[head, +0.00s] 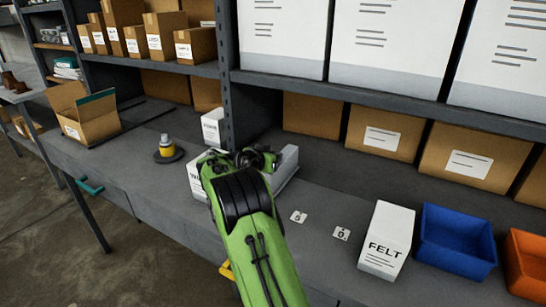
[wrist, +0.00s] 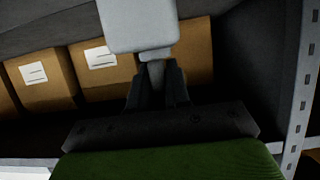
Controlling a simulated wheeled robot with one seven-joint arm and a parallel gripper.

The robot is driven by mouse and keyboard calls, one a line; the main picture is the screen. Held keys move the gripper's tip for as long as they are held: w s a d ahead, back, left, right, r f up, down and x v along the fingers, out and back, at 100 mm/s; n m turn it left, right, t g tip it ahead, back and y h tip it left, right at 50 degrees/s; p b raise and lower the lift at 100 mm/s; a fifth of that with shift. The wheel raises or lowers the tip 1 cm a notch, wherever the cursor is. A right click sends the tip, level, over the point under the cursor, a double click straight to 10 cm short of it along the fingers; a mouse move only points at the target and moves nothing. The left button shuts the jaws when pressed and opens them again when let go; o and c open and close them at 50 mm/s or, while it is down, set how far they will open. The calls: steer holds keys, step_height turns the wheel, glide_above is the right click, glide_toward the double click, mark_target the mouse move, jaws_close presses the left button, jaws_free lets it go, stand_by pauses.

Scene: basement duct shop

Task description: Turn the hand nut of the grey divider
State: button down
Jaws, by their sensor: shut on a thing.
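The grey divider (head: 286,166) stands on the bench, partly hidden behind my green arm in the head view. In the wrist view a pale grey block (wrist: 138,24), which looks like part of the divider, is at the top, with a narrower grey piece below it, apparently the hand nut (wrist: 156,54). My gripper (wrist: 157,82) is shut on this lower piece, with dark fingers on both sides of it. In the head view my arm hides the fingers and the nut. I cannot tell how far the nut is turned.
A white box (head: 195,179) is close left of my arm, with a shelf post (head: 227,105) behind. A FELT box (head: 386,240), blue bin (head: 457,240) and orange bin (head: 526,262) stand right. A yellow-topped item (head: 167,147) is left.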

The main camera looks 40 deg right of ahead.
stand_by(0.3)
steer(key=c, duration=1.2)
jaws_free()
steer(key=shift+o, duration=0.2)
steer(key=v, duration=1.5)
steer(key=shift+a, duration=0.3)
steer(key=shift+s+r, duration=0.1)
steer(key=shift+s, duration=0.05)
